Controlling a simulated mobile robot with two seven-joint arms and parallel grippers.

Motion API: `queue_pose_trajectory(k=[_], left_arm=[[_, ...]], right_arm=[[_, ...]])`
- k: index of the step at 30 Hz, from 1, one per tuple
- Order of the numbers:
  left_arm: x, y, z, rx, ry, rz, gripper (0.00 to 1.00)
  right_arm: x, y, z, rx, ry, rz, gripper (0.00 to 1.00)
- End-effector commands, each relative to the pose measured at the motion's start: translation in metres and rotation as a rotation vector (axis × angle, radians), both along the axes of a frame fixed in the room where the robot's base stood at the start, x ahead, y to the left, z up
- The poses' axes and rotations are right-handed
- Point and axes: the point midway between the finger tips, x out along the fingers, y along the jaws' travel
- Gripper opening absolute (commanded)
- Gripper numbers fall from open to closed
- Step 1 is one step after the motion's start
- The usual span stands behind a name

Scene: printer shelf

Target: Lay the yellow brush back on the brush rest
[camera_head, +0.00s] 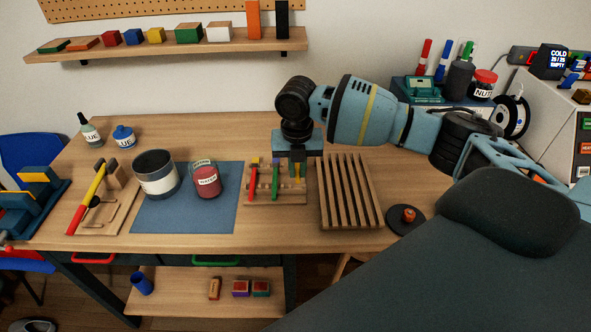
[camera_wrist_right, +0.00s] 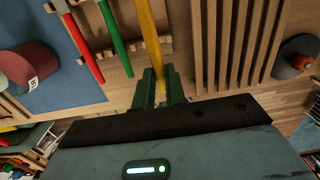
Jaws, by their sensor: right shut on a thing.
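The brush rest (camera_head: 265,199) is a small wooden rack near the middle of the table. A red brush (camera_head: 253,180) and a green brush (camera_head: 275,182) lie on it side by side. My right gripper (camera_head: 297,165) points down over the rest's right part and is shut on the yellow brush (camera_wrist_right: 149,30). In the right wrist view, the brush runs up from between the fingers, right of the green brush (camera_wrist_right: 112,35). I cannot tell whether the yellow brush touches the rest. My left gripper is not in view.
A slatted wooden rack (camera_head: 348,190) stands close right of the rest. A blue mat (camera_head: 185,222) with a red water jar (camera_head: 206,181) lies to the left, beside a grey-and-white cup (camera_head: 155,175). A dark round coaster (camera_head: 405,222) is at the right.

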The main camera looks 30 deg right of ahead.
Motion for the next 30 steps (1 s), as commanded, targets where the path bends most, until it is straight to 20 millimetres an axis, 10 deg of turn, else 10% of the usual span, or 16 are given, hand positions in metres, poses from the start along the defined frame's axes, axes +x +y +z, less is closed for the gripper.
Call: queue_pose_trajectory(k=[30], left_arm=[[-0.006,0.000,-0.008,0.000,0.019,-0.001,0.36]], right_arm=[[-0.001,0.001,-0.044,0.010,-0.002,-0.008,0.00]])
